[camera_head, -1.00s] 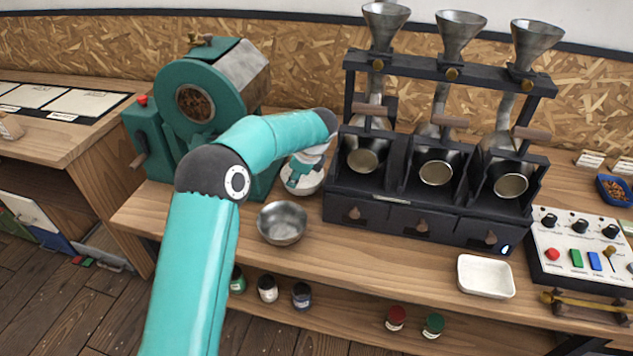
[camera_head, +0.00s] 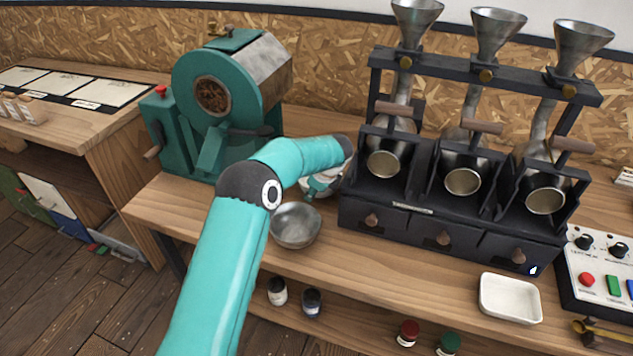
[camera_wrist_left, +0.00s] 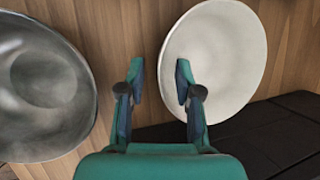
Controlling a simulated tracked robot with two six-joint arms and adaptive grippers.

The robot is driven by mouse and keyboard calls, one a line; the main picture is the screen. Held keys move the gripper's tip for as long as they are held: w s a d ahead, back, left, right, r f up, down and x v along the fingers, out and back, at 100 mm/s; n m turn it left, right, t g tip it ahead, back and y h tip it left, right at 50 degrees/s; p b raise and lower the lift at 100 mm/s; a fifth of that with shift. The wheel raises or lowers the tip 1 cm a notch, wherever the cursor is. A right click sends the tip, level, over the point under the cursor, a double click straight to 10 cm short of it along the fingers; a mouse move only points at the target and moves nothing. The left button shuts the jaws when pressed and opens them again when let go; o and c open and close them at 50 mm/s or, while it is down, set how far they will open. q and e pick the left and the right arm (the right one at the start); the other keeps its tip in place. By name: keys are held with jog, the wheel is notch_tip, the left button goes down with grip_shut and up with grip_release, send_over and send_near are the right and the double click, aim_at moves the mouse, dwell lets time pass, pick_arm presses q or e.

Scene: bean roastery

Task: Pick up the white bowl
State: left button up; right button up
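The white bowl (camera_wrist_left: 225,55) stands on the wooden counter, to the right in the left wrist view. In the head view the white bowl (camera_head: 305,187) is mostly hidden by my left gripper (camera_head: 319,186). In the wrist view my left gripper (camera_wrist_left: 158,78) is open, with its fingers apart. Its right finger overlaps the bowl's inside near the left rim, and its left finger is outside, over the counter. I cannot tell whether a finger touches the bowl. My right gripper is not in view.
A metal bowl (camera_head: 295,225) stands close by, also at the left of the wrist view (camera_wrist_left: 42,88). A green roaster (camera_head: 214,96) stands behind left, and a dark three-drum machine (camera_head: 445,238) right of the white bowl. A white rectangular dish (camera_head: 510,298) is at the front right.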

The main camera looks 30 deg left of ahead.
pick_arm(q)
jog(key=shift+w+a+f, duration=0.15)
jog(key=shift+a+f, duration=0.1)
jog(key=shift+f, duration=0.35)
grip_shut()
jog(key=shift+r, duration=0.1)
